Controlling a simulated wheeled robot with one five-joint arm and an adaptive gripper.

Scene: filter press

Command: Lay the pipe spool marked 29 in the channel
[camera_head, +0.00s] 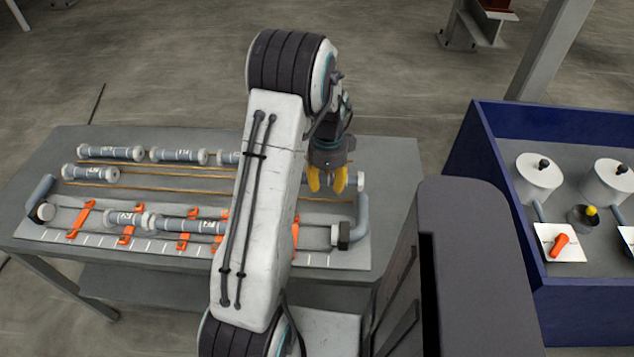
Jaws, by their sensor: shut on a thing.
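My gripper (328,181) has yellow fingers and hangs over the right part of the table. It is shut on a grey pipe spool (352,181) with pale flanged ends, mostly hidden by the fingers and my arm. Its number cannot be read. The channel (62,219) runs along the table front between two grey elbow pipes, with orange clamps along it. Two spools, a short one (125,218) and a longer one (187,225), lie in it left of my arm. My arm hides part of the channel.
Several spools, including ones at the back left (110,152) and below it (90,173), lie on brass-coloured rails (175,189) of the table (392,157). A right elbow pipe (360,215) ends the channel. A blue-walled bench (540,121) with white canisters stands right.

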